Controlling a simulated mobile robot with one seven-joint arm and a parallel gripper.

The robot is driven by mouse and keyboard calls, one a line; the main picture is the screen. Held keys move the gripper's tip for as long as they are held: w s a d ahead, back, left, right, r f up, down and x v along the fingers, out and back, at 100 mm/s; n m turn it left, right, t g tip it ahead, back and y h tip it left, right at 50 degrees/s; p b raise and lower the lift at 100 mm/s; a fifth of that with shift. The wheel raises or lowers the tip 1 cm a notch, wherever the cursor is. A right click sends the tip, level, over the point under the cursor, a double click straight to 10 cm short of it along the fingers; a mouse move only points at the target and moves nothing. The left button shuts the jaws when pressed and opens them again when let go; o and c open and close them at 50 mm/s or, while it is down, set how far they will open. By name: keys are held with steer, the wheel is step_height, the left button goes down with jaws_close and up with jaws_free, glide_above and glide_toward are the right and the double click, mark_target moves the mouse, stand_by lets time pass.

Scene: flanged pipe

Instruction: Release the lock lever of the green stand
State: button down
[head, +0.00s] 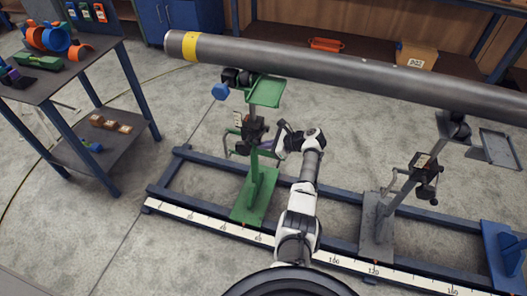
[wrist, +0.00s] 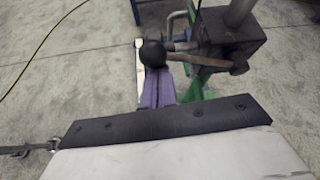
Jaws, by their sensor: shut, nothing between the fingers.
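The green stand (head: 254,198) is upright on the blue base frame, with a dark clamp block (head: 253,130) on its post below the pipe (head: 330,68). In the wrist view the lock lever (wrist: 202,61) is a brownish rod ending in a black ball knob (wrist: 153,53). It sticks out to the left of the dark block (wrist: 232,40). My gripper (head: 265,146) is beside the block on its right in the head view. In the wrist view its purple fingers (wrist: 156,88) are shut and empty, with the tips close below the knob. I cannot tell whether they touch it.
A grey stand (head: 377,222) with its own clamp is to the right, and a blue stand foot (head: 503,252) lies beyond it. A scale strip (head: 205,224) runs along the frame's front. A blue-legged shelf table (head: 68,75) with parts stands at the left. The floor between is clear.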

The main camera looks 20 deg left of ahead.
steer(key=shift+w+r+m+g, duration=0.2)
steer(key=shift+r+m, duration=0.05)
steer(key=shift+r, duration=0.2)
steer(key=shift+w+r+m+g, duration=0.2)
steer(key=shift+r+m, duration=0.05)
steer(key=shift+r, duration=0.15)
